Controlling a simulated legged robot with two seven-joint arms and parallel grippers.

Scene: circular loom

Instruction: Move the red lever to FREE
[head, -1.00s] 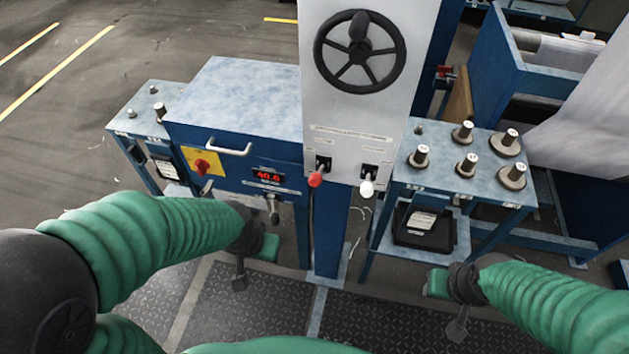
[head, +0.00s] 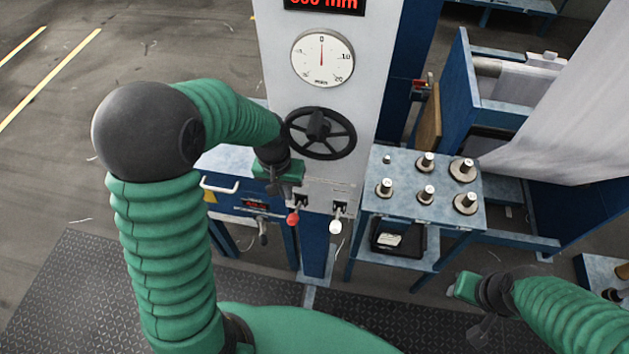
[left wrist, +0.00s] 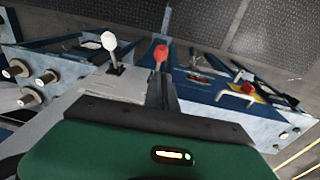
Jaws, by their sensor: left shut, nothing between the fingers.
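The red lever (head: 293,218) hangs from a slot low on the pale column panel, its red knob angled down and toward me. Its knob also shows in the left wrist view (left wrist: 160,54), just beyond the dark fingers. My left gripper (head: 272,188) is shut and empty, above and slightly left of the red knob. I cannot tell whether its fingers touch the lever. Small labels by the slots are too small to read, so I cannot make out FREE. My right gripper (head: 481,331) is low at the right, far from the lever; its fingers are blurred.
A white-knobbed lever (head: 335,227) sits close to the right of the red one. A black handwheel (head: 320,134) is just above, near my left wrist. A blue box with a white handle (head: 220,186) stands left, a bench with several pegs (head: 426,194) right.

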